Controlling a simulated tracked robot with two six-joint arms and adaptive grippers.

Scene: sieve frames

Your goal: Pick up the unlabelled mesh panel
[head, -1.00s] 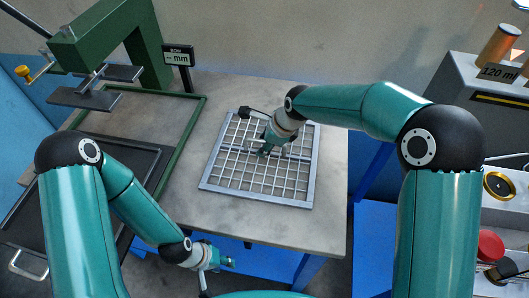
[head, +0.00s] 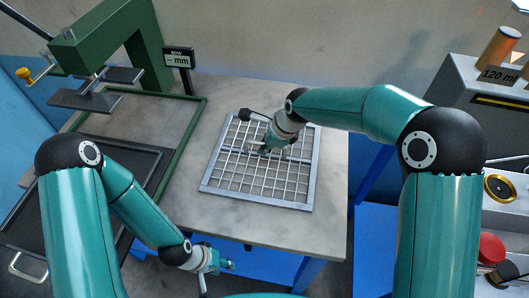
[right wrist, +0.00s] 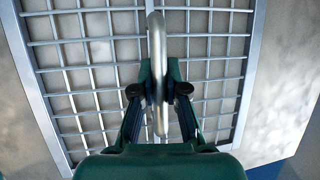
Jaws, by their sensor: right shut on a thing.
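The mesh panel (head: 311,182) is a square grey-blue frame with a pale wire grid, and I see no label on it. It appears flat on the worktop in the head view. Its frame and grid also show in the right wrist view (right wrist: 38,95). A rounded metal handle (right wrist: 157,45) stands over the middle of the grid. My right gripper (right wrist: 159,82) is shut on this handle, one finger on each side; in the head view the hand partly hides it. My left gripper (head: 226,264) is low near the table's front edge, apart from the panel; its jaw opening is unclear.
A green press (head: 100,45) with a green base frame stands at the left, beside a small "mm" display (head: 178,58). A dark tray (head: 150,160) is at the left. A grey cabinet (head: 455,75) is at the right. The worktop (head: 215,220) is clear in front of the panel.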

